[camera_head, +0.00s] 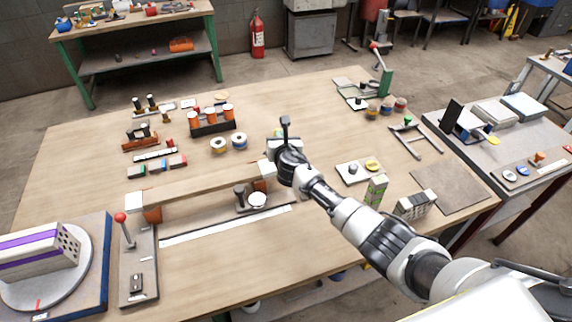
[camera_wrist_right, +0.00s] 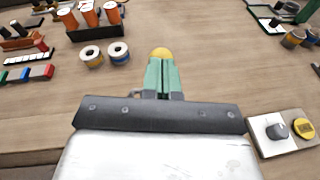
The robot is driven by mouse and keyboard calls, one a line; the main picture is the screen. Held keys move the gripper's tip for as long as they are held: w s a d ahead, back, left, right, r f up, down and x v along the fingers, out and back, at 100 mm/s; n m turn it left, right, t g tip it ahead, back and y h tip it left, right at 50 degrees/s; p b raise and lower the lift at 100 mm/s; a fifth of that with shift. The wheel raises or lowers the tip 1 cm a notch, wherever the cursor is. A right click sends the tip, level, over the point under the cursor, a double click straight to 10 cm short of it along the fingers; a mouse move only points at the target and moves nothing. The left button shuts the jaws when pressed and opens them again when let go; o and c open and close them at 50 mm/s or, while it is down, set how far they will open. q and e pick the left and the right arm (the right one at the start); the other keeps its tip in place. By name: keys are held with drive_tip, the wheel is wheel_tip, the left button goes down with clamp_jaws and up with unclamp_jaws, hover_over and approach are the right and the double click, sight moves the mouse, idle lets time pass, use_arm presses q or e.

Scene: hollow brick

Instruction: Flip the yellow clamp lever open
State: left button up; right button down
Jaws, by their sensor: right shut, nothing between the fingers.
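My right gripper (camera_head: 279,134) is over the middle of the table, seen from behind in the head view. In the right wrist view its green fingers (camera_wrist_right: 163,76) are shut with nothing between them. A rounded yellow part (camera_wrist_right: 160,53), which may be the yellow clamp lever, shows just past the fingertips. Its lower part is hidden behind them, and I cannot tell whether they touch it or how the lever is set. In the head view the gripper largely covers that spot. My left gripper is not in view.
Two wire spools (camera_head: 239,140) and a rack of orange cylinders (camera_head: 212,123) stand to the left. A white board (camera_head: 345,181) with a grey knob and yellow disc lies to the right. A wooden beam (camera_head: 200,189) lies to the lower left. Bare tabletop lies beyond the gripper.

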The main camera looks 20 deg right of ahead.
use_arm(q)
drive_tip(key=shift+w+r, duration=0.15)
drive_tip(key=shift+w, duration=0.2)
use_arm(e)
drive_tip(key=shift+w+r, duration=0.3)
drive_tip(key=shift+w, duration=0.5)
drive_tip(key=shift+w+r, duration=0.1)
drive_tip(key=shift+r, duration=0.15)
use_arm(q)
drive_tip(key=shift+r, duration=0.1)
